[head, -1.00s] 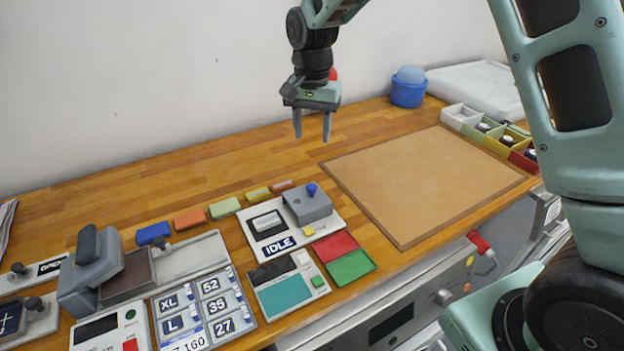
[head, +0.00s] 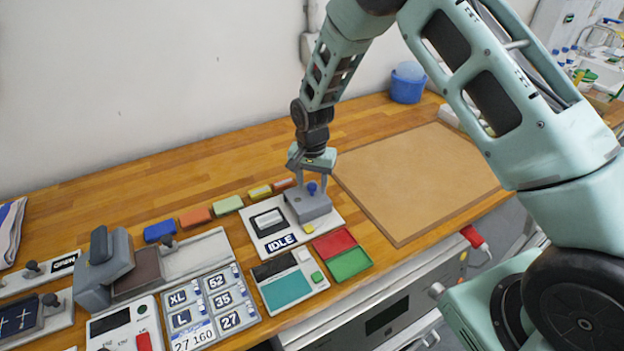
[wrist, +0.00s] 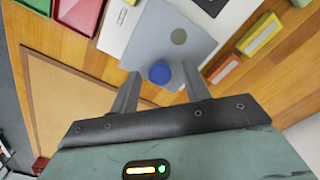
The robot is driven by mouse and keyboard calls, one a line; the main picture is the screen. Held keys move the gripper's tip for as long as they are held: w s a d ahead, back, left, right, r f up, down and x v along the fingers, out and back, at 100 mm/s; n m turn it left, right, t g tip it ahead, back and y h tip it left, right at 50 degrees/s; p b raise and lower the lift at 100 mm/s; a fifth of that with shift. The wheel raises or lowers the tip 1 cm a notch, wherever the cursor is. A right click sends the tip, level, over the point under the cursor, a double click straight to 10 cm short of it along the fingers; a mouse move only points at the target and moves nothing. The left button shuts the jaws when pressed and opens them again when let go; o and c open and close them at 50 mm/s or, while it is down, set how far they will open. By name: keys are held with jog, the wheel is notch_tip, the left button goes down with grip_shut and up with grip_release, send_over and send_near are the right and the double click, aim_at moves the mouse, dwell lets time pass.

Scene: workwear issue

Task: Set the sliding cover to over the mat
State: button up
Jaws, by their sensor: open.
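The sliding cover, a grey block (head: 308,206) with a blue knob (head: 312,188), sits at the right end of a white plate (head: 330,214). It also fills the upper middle of the wrist view (wrist: 150,35). The cover is beside the rocker switch (head: 268,222), which is uncovered. The tan mat (head: 415,180) lies right of the plate, apart from the cover. My gripper (head: 311,181) is open and low over the cover, pointing down. In the wrist view its fingers stand on either side of the blue knob (wrist: 160,73); I cannot tell whether they touch it.
Blue, orange, green and yellow blocks lie in a row behind the plate. A grey press-like block (head: 103,270) is at left. A blue tub (head: 407,85) stands at the back.

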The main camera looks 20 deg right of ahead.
grip_shut()
jog(key=a+b, duration=0.1)
jog(key=a, duration=0.3)
jog(key=s+a, duration=0.1)
jog(key=a, duration=0.3)
jog(key=a+b, duration=0.1)
jog(key=a, duration=0.3)
jog(key=shift+s+b, duration=0.3)
jog(key=shift+s, duration=0.05)
grip_release()
jog(key=shift+r, duration=0.1)
notch_tip(320, 180, up, 17)
jog(key=b, duration=0.4)
jog(key=shift+r, duration=0.15)
jog(key=shift+s, duration=0.1)
